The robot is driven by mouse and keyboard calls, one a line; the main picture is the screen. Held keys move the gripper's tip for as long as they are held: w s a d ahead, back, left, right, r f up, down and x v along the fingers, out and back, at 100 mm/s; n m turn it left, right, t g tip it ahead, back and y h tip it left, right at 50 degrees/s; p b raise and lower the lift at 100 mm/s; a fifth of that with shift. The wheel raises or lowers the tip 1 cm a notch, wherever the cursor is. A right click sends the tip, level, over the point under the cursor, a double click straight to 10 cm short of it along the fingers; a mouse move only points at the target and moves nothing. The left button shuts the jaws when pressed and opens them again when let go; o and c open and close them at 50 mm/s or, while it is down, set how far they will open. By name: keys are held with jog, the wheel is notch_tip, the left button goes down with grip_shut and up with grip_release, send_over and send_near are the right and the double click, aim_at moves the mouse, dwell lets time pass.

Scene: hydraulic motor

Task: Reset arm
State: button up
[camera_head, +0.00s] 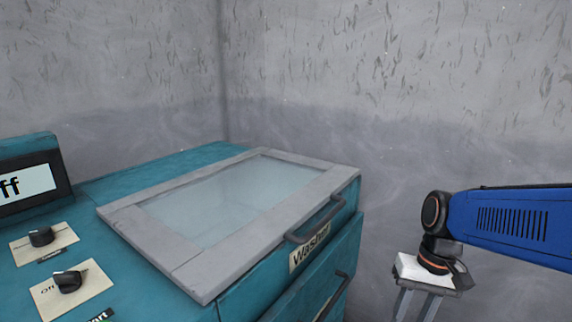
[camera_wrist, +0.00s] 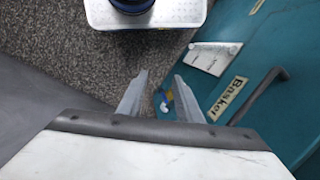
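My blue arm (camera_head: 505,222) reaches in from the right edge in the head view, with my gripper (camera_head: 415,305) hanging downward at its end, right of the teal washing machine (camera_head: 190,160). In the wrist view my gripper (camera_wrist: 161,80) shows two grey fingers spread apart with nothing between them. The fingers hang over grey speckled floor, left of the machine's teal side. The fingertips are cut off by the lower edge in the head view.
The machine has a closed glass lid (camera_head: 235,200) with a handle (camera_head: 316,222), two black knobs and a display. A drawer handle (camera_wrist: 258,97) sits by the "Basket" label. A white platform (camera_wrist: 180,14) is at the wrist view's top. Grey walls stand behind.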

jog(key=s+d+r+n+t+h, duration=0.2)
jog(key=s+d+r+t, duration=0.1)
jog(key=s+r+t, duration=0.1)
jog(key=shift+s+t, duration=0.6)
jog(key=shift+t, duration=0.4)
jog(key=shift+a, duration=0.1)
dwell(1.8)
